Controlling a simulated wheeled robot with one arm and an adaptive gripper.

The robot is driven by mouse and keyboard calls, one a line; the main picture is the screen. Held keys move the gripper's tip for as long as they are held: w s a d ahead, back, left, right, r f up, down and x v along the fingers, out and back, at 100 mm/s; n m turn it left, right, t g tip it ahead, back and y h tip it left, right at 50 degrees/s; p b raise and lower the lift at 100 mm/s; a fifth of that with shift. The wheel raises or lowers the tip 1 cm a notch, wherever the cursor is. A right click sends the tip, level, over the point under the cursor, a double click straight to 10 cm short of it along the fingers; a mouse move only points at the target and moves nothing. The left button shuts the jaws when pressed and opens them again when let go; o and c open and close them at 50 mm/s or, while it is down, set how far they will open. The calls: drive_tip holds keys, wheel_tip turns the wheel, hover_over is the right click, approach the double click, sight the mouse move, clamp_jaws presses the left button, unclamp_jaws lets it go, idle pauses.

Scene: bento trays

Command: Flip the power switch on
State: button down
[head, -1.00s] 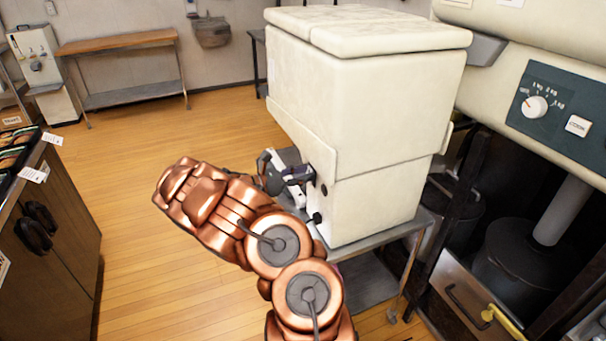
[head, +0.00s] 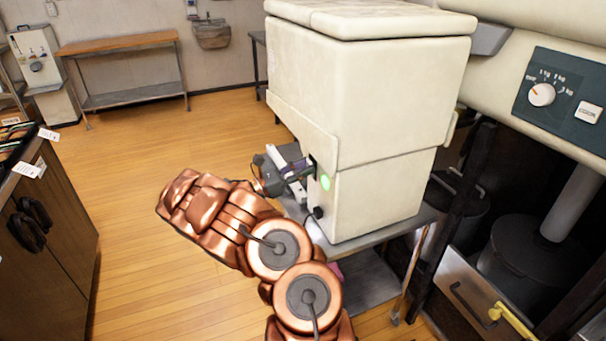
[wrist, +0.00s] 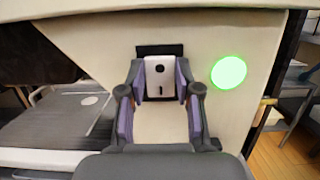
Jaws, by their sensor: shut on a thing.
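The power switch (wrist: 159,80) is a small white piece with dark marks, set in a black slot on the cream machine (head: 375,90). My gripper (head: 300,172) is at the machine's lower side face. In the wrist view, the purple-padded fingers of my gripper (wrist: 160,92) stand on both sides of the switch and are shut on it. A round indicator (wrist: 229,72) beside the switch glows green. It also shows lit in the head view (head: 325,182). In the head view, the switch is mostly hidden by my gripper.
The machine stands on a grey metal table (head: 400,228). A dark knob (head: 317,212) sits low on the machine near my gripper. A panel with a white dial (head: 541,94) is at right. A counter (head: 50,215) stands at left, with open wooden floor between.

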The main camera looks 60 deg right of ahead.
idle(0.3)
drive_tip(key=c, duration=0.8)
unclamp_jaws()
drive_tip(key=v, duration=1.2)
drive_tip(key=shift+f, duration=0.2)
